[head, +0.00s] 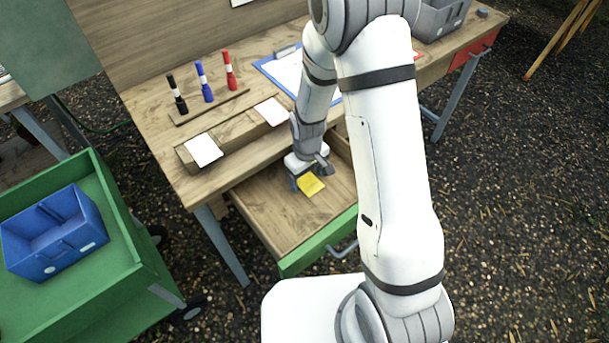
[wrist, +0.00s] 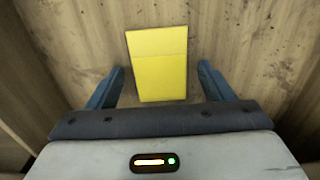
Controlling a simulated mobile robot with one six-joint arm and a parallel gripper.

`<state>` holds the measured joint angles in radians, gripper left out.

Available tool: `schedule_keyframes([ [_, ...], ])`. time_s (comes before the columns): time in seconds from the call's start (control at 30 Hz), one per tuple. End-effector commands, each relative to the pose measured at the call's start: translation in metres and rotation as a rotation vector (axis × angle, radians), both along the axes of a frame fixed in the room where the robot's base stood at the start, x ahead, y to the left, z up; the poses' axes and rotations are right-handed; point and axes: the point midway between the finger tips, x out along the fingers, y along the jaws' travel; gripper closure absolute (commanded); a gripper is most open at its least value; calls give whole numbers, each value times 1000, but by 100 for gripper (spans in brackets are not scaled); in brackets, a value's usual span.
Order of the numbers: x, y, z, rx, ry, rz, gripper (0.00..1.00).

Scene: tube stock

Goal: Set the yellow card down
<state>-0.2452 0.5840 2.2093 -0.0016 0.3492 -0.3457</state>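The yellow card (head: 311,185) is in the open wooden drawer (head: 270,215), and looks to lie flat on its floor. In the wrist view the yellow card (wrist: 158,62) shows a faint crease line across it. My gripper (head: 307,175) is low in the drawer at the card. In the wrist view its blue fingers (wrist: 161,82) stand apart on either side of the card, with a gap on both sides, so it is open and holds nothing.
A green cart (head: 118,262) with a blue bin (head: 55,235) stands at left. The drawer's front is clear.

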Motion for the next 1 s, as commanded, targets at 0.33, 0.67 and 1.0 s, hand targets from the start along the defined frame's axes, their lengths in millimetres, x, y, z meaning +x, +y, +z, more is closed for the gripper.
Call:
schedule_keyframes([
  [0.33, 0, 0, 6, 1, -1, 1, 25],
  [0.67, 1, 1, 65, 2, -6, 1, 25],
  [1.0, 0, 1, 118, 0, -2, 2, 25],
])
